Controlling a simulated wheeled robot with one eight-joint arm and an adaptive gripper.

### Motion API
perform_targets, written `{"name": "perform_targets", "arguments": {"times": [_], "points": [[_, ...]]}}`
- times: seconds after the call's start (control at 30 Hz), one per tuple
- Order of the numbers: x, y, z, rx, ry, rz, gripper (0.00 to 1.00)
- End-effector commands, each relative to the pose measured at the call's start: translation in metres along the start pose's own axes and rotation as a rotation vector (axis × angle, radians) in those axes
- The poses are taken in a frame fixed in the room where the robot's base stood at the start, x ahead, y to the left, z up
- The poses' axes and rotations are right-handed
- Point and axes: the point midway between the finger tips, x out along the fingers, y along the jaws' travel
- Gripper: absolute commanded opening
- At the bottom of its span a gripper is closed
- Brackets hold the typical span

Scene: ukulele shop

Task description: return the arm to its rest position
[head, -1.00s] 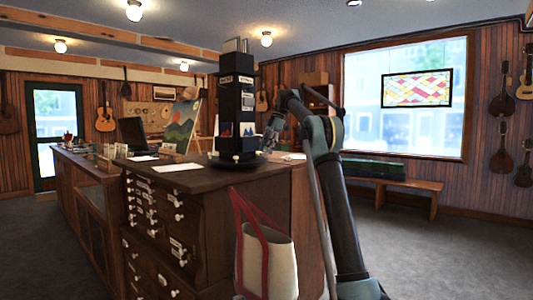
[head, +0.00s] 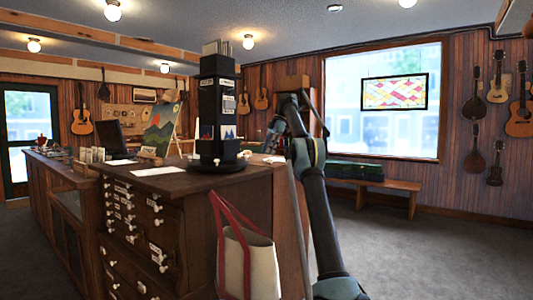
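My arm (head: 320,210) rises from the bottom of the head view, right of the cabinet, and bends at the top. Its far end points away from the camera. My gripper (head: 273,138) is small and dark, just right of the black display tower in the picture. Its fingers are too small and dark to tell open from shut, and I see nothing clearly held in it.
The wooden drawer cabinet (head: 180,205) stands left of my arm, with the black display tower (head: 217,115) on top. A cream tote bag (head: 245,262) with red straps hangs at its side. A bench (head: 385,188) stands below the window. Carpet is clear at right.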

Motion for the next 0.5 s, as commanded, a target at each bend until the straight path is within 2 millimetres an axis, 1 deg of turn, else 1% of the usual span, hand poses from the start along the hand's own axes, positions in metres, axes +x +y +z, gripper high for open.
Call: {"name": "perform_targets", "arguments": {"times": [0.33, 0.5], "points": [[-0.001, -0.001, 0.0, 0.004, -0.001, 0.0, 0.29], [-0.007, -0.011, -0.004, 0.059, -0.014, 0.006, 0.29]]}}
